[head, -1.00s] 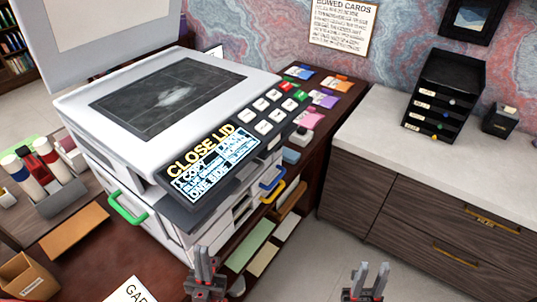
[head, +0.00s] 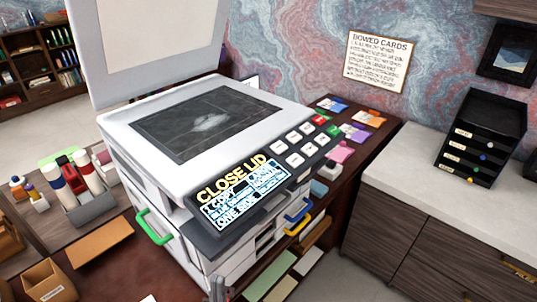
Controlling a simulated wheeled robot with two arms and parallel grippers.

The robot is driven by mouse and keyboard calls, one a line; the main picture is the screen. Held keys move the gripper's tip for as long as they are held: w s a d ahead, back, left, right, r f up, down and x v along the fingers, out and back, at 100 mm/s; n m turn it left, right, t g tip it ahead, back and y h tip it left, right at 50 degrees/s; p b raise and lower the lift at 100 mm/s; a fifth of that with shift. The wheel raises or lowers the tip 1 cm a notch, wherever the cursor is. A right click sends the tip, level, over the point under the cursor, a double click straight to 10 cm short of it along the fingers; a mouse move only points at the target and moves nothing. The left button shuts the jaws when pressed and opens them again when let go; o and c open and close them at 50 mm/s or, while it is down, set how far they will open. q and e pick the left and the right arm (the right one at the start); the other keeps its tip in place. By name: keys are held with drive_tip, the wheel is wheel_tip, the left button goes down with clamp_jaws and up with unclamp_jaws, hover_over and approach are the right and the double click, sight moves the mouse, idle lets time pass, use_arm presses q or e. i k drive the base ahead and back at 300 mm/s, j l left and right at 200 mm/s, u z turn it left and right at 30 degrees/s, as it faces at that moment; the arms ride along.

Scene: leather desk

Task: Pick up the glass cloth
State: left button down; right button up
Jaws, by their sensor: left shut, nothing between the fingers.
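The copier (head: 170,190) stands on the desk with its lid (head: 150,45) raised. A pale smudge (head: 210,123) shows on its dark glass (head: 180,135). A small folded grey-blue item (head: 319,188) lies on the desk just right of the copier. It may be the glass cloth, but I cannot tell for sure. My left gripper (head: 218,288) shows only in part at the bottom edge, in front of the copier. It is shut and empty, well away from the grey-blue item. My right gripper is out of view.
Coloured cards (head: 365,118) and a pink item (head: 341,152) lie behind the grey-blue item. A caddy of bottles (head: 92,208) and a cardboard box (head: 48,282) stand at the left. A cabinet (head: 400,215) with a black drawer unit (head: 482,137) is at the right.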

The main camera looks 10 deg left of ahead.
sight(318, 189)
drive_tip(key=i+l+u, duration=0.1)
drive_tip(key=u, duration=0.35)
drive_tip(key=l+u, duration=0.25)
drive_tip(key=u, duration=0.2)
drive_tip(key=i+l+u, duration=0.1)
drive_tip(key=l+u, duration=0.15)
drive_tip(key=u, duration=0.2)
drive_tip(key=l+u, duration=0.2)
drive_tip(key=l, duration=0.5)
drive_tip(key=l+u, duration=0.2)
drive_tip(key=l, duration=0.5)
drive_tip(key=k+l+u, duration=0.2)
drive_tip(key=l, duration=1.05)
